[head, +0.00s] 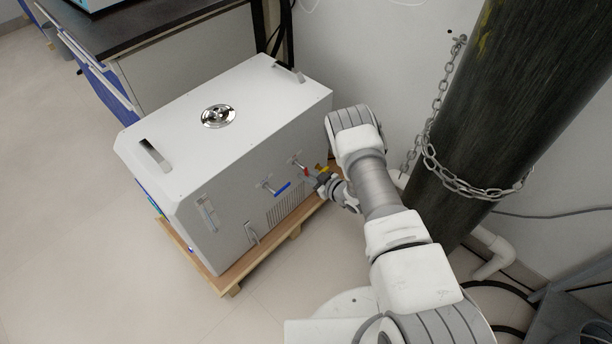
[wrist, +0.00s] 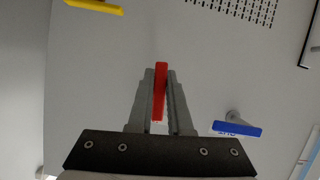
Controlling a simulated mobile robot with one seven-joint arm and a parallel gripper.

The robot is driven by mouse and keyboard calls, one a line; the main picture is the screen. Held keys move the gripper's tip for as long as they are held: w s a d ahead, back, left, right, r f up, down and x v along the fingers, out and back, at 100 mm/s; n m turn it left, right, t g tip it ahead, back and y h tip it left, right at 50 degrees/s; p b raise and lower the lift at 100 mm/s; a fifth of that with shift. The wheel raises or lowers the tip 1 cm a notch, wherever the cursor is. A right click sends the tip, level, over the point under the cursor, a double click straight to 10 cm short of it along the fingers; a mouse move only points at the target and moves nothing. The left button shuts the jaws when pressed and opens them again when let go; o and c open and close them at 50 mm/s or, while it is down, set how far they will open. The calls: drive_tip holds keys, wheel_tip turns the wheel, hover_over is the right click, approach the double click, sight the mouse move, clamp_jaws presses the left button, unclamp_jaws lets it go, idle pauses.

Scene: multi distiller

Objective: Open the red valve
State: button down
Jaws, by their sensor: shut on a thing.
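The red valve handle (wrist: 160,84) sits between the two fingers of my gripper (wrist: 160,100) in the wrist view. The fingers are shut on it, and its long side runs up and down in that view. In the head view the red handle (head: 306,171) is a small patch on the side of the white box-shaped machine (head: 225,110). My gripper (head: 314,179) reaches it there from the right. The pipe stub behind the handle is hidden in the wrist view.
A blue valve handle (wrist: 237,129) is at the right in the wrist view, and a yellow one (wrist: 94,6) is at the upper left. The machine stands on a wooden pallet (head: 232,283). A large dark cylinder (head: 510,95) with a chain (head: 447,182) stands at the right.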

drive_tip(key=n+t, duration=0.1)
drive_tip(key=n, duration=0.1)
drive_tip(key=w+d+n+t+h, duration=0.1)
drive_tip(key=r+n+t+h, duration=0.1)
drive_tip(key=n, duration=0.1)
drive_tip(key=shift+w+d+n, duration=0.25)
drive_tip(key=shift+n, duration=0.05)
drive_tip(key=n+t, duration=0.1)
drive_tip(key=r+n, duration=0.1)
drive_tip(key=n, duration=0.1)
drive_tip(key=shift+w+d+r+n+t+h, duration=0.1)
drive_tip(key=shift+w+d+n+t+h, duration=0.1)
drive_tip(key=shift+n+t+h, duration=0.15)
drive_tip(key=shift+w+d+r+n+t, duration=0.1)
drive_tip(key=shift+r+n+t, duration=0.3)
drive_tip(key=shift+n, duration=0.4)
drive_tip(key=shift+r+n+t, duration=0.15)
drive_tip(key=shift+n+t, duration=0.3)
drive_tip(key=shift+n, duration=0.3)
drive_tip(key=shift+r, duration=0.1)
drive_tip(key=c, duration=0.8)
unclamp_jaws()
drive_tip(key=shift+c, duration=0.2)
